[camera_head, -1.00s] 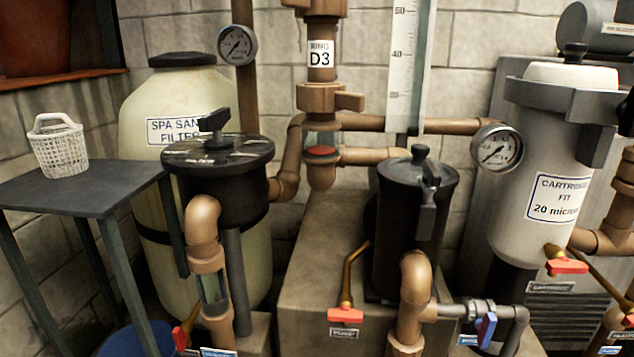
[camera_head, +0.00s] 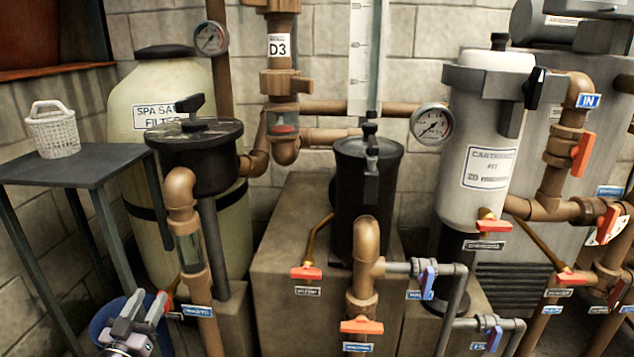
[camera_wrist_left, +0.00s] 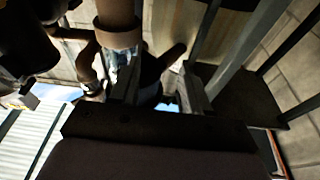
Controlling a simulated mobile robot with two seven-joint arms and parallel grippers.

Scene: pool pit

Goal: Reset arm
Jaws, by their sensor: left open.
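My left gripper (camera_head: 141,308) is at the bottom left of the head view, in front of the blue bucket (camera_head: 103,318) and below the small dark table. Its two fingers are apart, and I see nothing held between them. In the left wrist view the two fingers (camera_wrist_left: 158,85) stand apart, with pipework and dark shapes beyond them. My right gripper does not show in the head view.
A dark side table (camera_head: 75,166) with a white basket (camera_head: 53,134) stands at the left. A spa sand filter (camera_head: 160,95), black strainer pots (camera_head: 366,190), a cartridge filter (camera_head: 482,140) and brown pipes with red-handled valves fill the middle and right.

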